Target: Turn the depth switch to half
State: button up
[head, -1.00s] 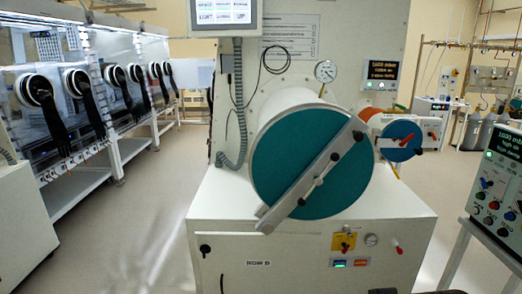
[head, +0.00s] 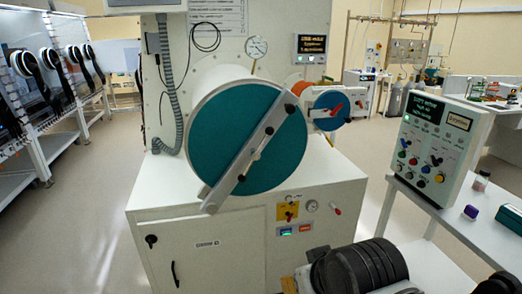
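My gripper is not in view. No switch has a readable depth label, so I cannot tell which one is the depth switch. A grey-white control box (head: 463,168) stands on a bench at the right, with a dark green-text display (head: 424,107) and several coloured knobs and black-handled switches (head: 435,160). Their exact positions are too small to read.
The airlock's large teal door (head: 230,130), with a diagonal grey bar, sits on the white cabinet (head: 215,255). A smaller blue door (head: 330,112) is behind it. A black ribbed machine (head: 360,268) stands low before the bench (head: 450,225). Open floor (head: 95,215) lies at left.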

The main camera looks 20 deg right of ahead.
aim_at(433, 159)
jog(key=z, duration=1.55)
jog(key=k+l, duration=0.05)
jog(key=l, duration=0.05)
